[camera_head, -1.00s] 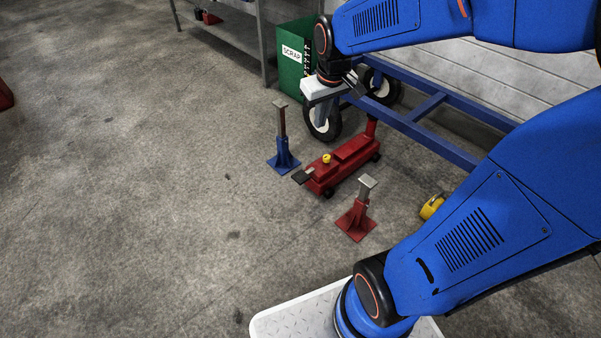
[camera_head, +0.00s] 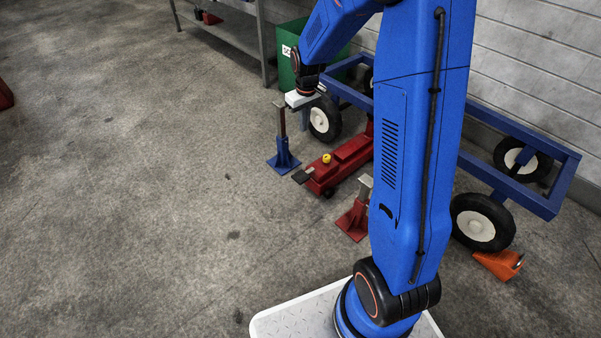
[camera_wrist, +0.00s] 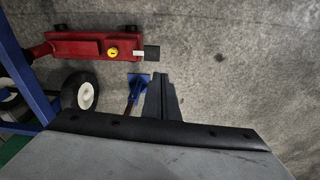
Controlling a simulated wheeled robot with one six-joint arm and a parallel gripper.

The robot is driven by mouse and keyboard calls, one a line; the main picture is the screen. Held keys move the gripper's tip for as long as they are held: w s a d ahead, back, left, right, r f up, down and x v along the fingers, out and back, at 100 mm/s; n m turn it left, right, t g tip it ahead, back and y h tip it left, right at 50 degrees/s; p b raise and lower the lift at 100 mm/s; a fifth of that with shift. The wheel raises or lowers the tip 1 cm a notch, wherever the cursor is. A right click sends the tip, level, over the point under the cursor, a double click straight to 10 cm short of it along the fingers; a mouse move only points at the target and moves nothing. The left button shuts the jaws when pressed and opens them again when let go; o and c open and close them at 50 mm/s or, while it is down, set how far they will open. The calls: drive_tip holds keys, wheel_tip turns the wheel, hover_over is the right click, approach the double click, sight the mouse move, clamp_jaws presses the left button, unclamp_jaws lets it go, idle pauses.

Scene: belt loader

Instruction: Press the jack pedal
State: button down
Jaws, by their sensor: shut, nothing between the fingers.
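The red jack (camera_head: 347,159) lies on the floor in front of the blue cart, with a yellow knob on top. Its pedal, a dark flat plate (camera_head: 302,176), sticks out at the near left end. In the wrist view the jack (camera_wrist: 85,46) is at the upper left and the pedal (camera_wrist: 152,53) is beside the yellow knob, apart from my fingers. My gripper (camera_head: 304,112) points down above the floor, near the blue jack stand and beyond the pedal in the head view. In the wrist view its fingers (camera_wrist: 163,80) are together and empty, touching nothing that I can see.
A blue jack stand (camera_head: 283,153) stands left of the jack, close to my gripper. A red jack stand (camera_head: 355,218) stands on the near side, partly hidden by my arm. The blue cart (camera_head: 540,200) is behind. Floor to the left is clear.

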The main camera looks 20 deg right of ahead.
drive_tip(key=w+d+f, duration=0.1)
drive_tip(key=w+f, duration=0.4)
drive_tip(key=f, duration=0.5)
drive_tip(key=n+g, duration=0.1)
hover_over(301, 177)
wheel_tip(301, 177, down, 11)
drive_tip(key=shift+w+f, duration=0.1)
drive_tip(key=shift+w, duration=0.05)
wheel_tip(301, 177, down, 14)
idle(0.4)
